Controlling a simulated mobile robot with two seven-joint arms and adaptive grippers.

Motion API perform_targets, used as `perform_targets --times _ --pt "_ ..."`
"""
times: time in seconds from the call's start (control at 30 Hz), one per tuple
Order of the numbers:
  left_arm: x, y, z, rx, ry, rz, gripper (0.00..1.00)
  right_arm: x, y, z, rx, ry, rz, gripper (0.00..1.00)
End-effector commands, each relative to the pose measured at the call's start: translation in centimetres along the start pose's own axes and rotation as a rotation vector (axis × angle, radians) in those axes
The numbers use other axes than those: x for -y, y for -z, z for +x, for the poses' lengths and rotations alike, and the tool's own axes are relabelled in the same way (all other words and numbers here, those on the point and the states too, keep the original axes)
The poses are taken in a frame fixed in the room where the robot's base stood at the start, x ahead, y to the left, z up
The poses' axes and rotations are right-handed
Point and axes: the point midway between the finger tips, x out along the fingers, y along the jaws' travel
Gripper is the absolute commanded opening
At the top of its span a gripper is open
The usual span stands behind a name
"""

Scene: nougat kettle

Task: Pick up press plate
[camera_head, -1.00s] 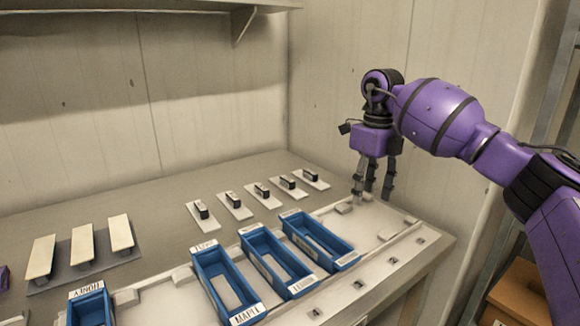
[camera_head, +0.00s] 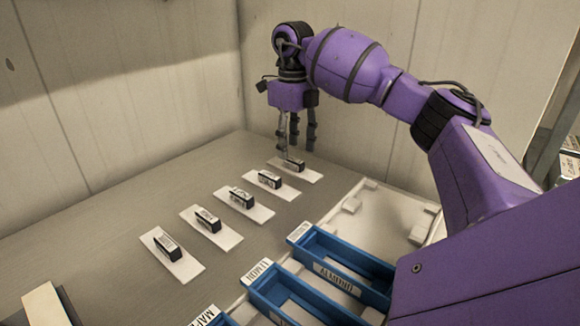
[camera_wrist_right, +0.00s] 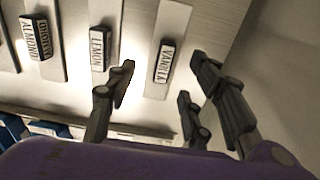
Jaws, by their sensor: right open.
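Several press plates lie in a row on the grey table, each a white plate with a dark labelled handle. The farthest plate (camera_head: 308,174) is under my right gripper (camera_head: 297,143). In the right wrist view, handles marked VANILLA (camera_wrist_right: 167,60), LEMON (camera_wrist_right: 100,48) and ALMOND (camera_wrist_right: 36,37) show. My right gripper (camera_wrist_right: 165,75) is open, its fingers pointing down, with the VANILLA handle between and beyond the fingers in that view. Whether the fingers touch it cannot be told. My left gripper is not in view.
Blue trays marked ALMOND (camera_head: 345,273) and LEMON (camera_head: 262,284) stand at the front on a pale tray (camera_head: 385,212) with raised blocks. Walls (camera_head: 150,70) close off the back.

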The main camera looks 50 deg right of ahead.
Motion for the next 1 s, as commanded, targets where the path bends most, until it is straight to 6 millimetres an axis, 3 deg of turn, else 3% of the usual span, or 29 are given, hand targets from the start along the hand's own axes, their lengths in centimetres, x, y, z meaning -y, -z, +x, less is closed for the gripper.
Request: perform_targets --times 0.3,0.63,0.93,1.0 --pt "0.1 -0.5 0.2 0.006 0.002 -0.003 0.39 -0.1 0.1 4.5 -0.001 -0.001 0.000 0.48" --pt "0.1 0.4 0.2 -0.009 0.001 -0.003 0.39 -0.1 0.1 5.1 0.002 0.000 0.000 0.46" --pt "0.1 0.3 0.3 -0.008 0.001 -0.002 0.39 -0.1 0.1 5.0 0.002 0.000 -0.001 0.07" --pt "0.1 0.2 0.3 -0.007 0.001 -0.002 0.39 -0.1 0.1 5.0 0.002 0.000 -0.001 0.06"
